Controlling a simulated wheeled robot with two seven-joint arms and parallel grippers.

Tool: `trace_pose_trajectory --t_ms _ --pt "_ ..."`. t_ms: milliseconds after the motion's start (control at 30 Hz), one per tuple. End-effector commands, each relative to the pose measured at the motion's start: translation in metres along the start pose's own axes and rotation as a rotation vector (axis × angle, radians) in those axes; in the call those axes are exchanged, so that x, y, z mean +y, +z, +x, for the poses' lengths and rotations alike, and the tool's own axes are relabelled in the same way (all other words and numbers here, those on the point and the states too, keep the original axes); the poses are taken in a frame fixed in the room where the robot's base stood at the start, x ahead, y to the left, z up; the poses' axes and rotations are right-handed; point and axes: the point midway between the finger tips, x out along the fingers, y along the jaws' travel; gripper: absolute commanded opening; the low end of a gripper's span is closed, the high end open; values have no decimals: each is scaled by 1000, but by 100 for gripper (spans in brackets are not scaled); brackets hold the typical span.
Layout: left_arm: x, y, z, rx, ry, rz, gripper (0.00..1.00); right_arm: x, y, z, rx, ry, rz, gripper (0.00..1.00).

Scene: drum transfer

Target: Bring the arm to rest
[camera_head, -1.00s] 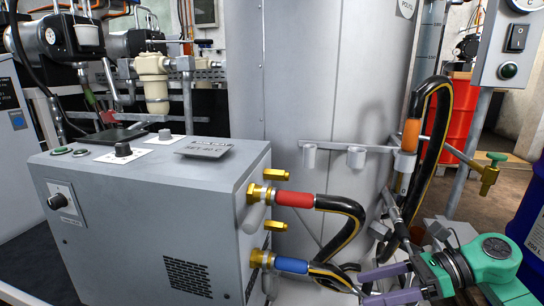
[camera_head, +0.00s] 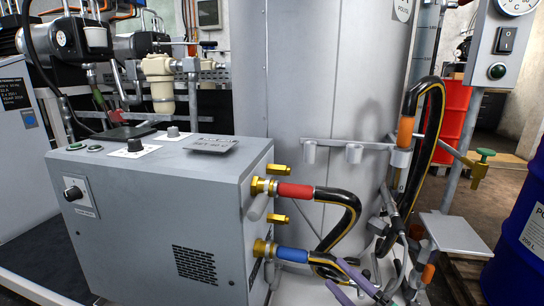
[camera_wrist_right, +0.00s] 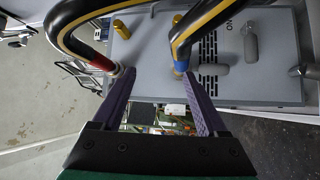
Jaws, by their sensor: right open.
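My right gripper (camera_head: 337,275) is at the bottom of the head view, its purple fingers apart and empty. In the right wrist view the open fingers (camera_wrist_right: 158,73) point at the grey cabinet. The red-collared hose end (camera_head: 296,191) and the blue-collared hose end (camera_head: 292,255) sit on brass fittings on the cabinet's side. In the wrist view the red collar (camera_wrist_right: 103,62) and the blue collar (camera_wrist_right: 181,66) show near the two fingertips; I cannot tell if they touch. The left gripper is not in view.
The grey cabinet (camera_head: 140,215) fills the left and middle. A large grey tank (camera_head: 300,90) with a holder rail (camera_head: 325,143) stands behind. An orange-collared hose (camera_head: 405,130) hangs in the rail. A blue drum (camera_head: 522,240) stands at the right edge, beside a grey plate (camera_head: 455,235).

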Motion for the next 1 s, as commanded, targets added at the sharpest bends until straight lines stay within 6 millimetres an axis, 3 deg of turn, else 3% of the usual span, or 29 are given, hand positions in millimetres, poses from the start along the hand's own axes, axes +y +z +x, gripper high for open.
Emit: trace_pose_trajectory --t_ms 100,200,400,533,567,767,867,1000 --pt "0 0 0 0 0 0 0 -79 7 -31 -323 -118 567 76" --pt "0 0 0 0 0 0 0 -135 -6 -60 -521 -216 911 76" --pt "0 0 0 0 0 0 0 -208 -60 -109 -791 -389 1384 76" --pt "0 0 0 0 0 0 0 -236 -105 -135 -928 -499 1623 76" --pt "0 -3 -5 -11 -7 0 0 -233 -108 -138 -955 -514 1637 76" --pt "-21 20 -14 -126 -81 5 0 -240 -92 -166 -1087 -558 1558 76" --pt "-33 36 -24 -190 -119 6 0 -242 -86 -187 -1162 -584 1522 76" --pt "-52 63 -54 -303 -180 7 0 -235 -80 -230 -1288 -636 1460 76"
